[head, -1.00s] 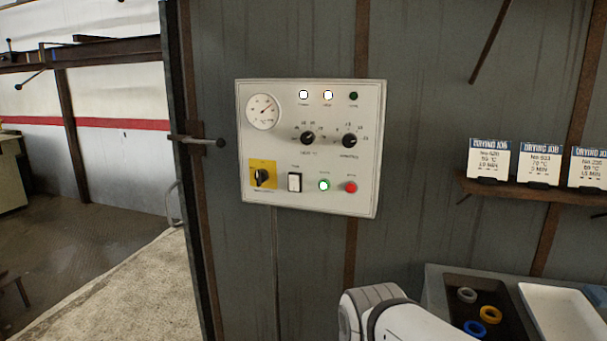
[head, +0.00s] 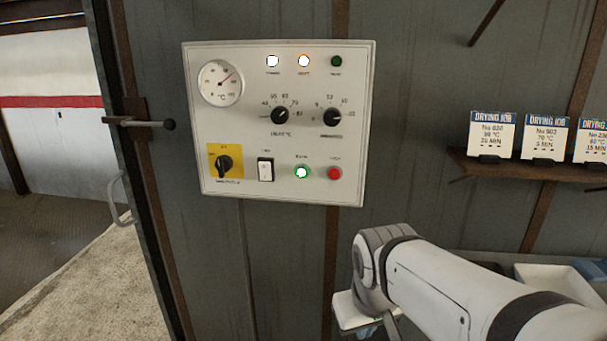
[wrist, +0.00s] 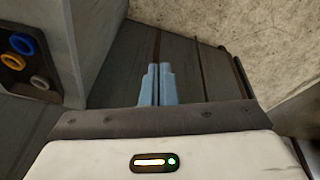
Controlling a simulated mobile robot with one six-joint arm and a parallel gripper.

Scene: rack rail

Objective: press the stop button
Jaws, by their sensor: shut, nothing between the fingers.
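The red stop button (head: 334,173) sits at the lower right of the white control panel (head: 285,205) on the grey wall in the head view. A lit green button (head: 302,172) is just left of it. My arm is below and right of the panel, apart from it. In the head view the fingertips are mostly hidden or cut off at the bottom edge. The stop button is not in the wrist view.
The panel also carries a gauge (head: 221,83), two dark knobs, a yellow-backed switch (head: 225,163) and a white rocker (head: 265,170). A door handle (head: 140,123) projects left of it. A shelf with cards (head: 493,136) is at right. Coloured rings (wrist: 22,43) lie at left in the wrist view.

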